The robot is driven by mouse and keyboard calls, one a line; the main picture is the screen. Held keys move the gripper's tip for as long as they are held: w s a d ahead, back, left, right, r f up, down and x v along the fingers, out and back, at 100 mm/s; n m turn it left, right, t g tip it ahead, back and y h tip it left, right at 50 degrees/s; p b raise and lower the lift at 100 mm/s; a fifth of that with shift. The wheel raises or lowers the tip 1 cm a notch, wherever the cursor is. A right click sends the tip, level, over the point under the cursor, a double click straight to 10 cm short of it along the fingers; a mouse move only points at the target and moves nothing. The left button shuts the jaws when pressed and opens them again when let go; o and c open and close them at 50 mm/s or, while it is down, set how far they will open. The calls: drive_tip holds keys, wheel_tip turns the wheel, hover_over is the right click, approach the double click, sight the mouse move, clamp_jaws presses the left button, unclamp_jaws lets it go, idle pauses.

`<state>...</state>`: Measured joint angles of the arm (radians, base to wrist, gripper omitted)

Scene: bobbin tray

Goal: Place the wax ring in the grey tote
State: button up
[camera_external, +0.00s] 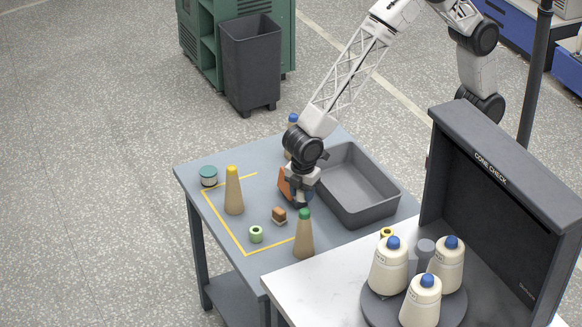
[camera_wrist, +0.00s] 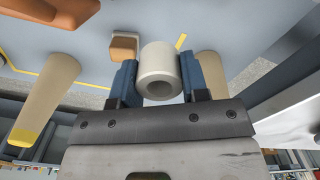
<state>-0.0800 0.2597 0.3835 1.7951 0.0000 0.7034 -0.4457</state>
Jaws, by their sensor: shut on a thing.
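The wax ring, a short cream-white cylinder with a hole through it (camera_wrist: 158,72), sits between the two blue fingers of my gripper (camera_wrist: 160,85) in the wrist view. My gripper is shut on its sides. In the outside view my gripper (camera_external: 301,197) points down over the blue-grey table, just left of the tote; the ring cannot be made out there. The grey tote (camera_external: 372,214) is an open rectangular bin at the table's right side. Its visible inside looks empty.
Near my gripper are an orange-brown object (camera_external: 284,184) and a brown block (camera_external: 279,215). Cones with yellow (camera_external: 233,192) and green (camera_external: 304,236) tips stand left and in front. A green ring (camera_external: 256,234) and teal tin (camera_external: 208,176) lie left. A dark panel (camera_external: 510,200) rises at right.

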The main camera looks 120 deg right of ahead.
drive_tip(key=m, duration=0.5)
hover_over(348, 194)
drive_tip(key=shift+r, duration=0.45)
drive_tip(key=shift+f, duration=0.15)
drive_tip(key=shift+f, duration=2.8)
drive_tip(key=shift+f, duration=2.1)
drive_tip(key=shift+f, duration=0.1)
drive_tip(key=o, duration=1)
